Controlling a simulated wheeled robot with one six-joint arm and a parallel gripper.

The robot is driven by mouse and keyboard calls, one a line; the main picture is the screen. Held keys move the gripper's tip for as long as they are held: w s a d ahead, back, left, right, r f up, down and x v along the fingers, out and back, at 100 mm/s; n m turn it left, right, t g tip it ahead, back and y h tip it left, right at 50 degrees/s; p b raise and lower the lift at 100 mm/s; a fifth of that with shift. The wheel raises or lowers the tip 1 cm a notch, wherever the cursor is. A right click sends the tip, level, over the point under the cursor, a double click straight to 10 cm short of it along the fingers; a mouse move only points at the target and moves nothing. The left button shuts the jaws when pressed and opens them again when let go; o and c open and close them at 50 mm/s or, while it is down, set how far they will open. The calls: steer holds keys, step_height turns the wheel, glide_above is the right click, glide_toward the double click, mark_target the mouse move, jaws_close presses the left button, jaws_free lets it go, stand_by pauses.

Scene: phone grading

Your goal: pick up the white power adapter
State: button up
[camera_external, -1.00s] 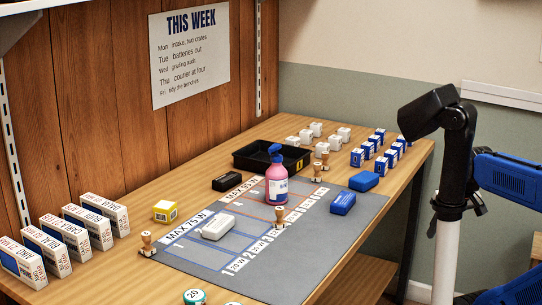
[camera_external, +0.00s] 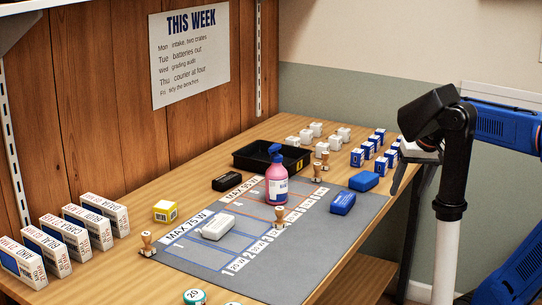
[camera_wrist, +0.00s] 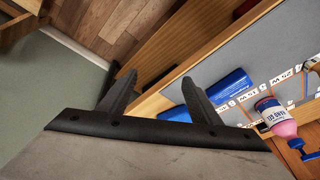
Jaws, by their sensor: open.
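A white power adapter (camera_external: 217,227) lies flat on the grey mat (camera_external: 205,262), in the part labelled MAX 75 W. In the wrist view the adapter does not show. My gripper shows in the wrist view (camera_wrist: 158,80) with its two dark fingers spread apart and nothing between them. In the external view my gripper (camera_external: 404,165) is at the right end of the table, partly hidden behind a black head on a post. It is far to the right of the adapter.
A pink bottle (camera_external: 276,188) with a blue pump stands right of the adapter. Wooden stamps (camera_external: 147,243), blue blocks (camera_external: 342,203), a black block (camera_external: 227,181), a yellow box (camera_external: 165,211) and a black tray (camera_external: 247,159) surround the mat. Several white cubes (camera_external: 305,136) stand behind.

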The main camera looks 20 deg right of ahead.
steer(key=w+a+r+m+g, duration=0.1)
steer(key=w+a+r, duration=0.25)
steer(key=a, duration=0.25)
steer(key=w+a+r+m, duration=0.1)
steer(key=w+a+r, duration=0.2)
steer(key=a+r, duration=0.15)
step_height(320, 180, up, 5)
steer(key=m+g, duration=0.3)
steer(key=m, duration=0.1)
glide_above(218, 221)
steer(key=shift+h, duration=0.4)
step_height(218, 221, down, 16)
steer(key=shift+s+f, duration=0.1)
steer(key=shift+c, duration=0.6)
steer(key=c, duration=1.1)
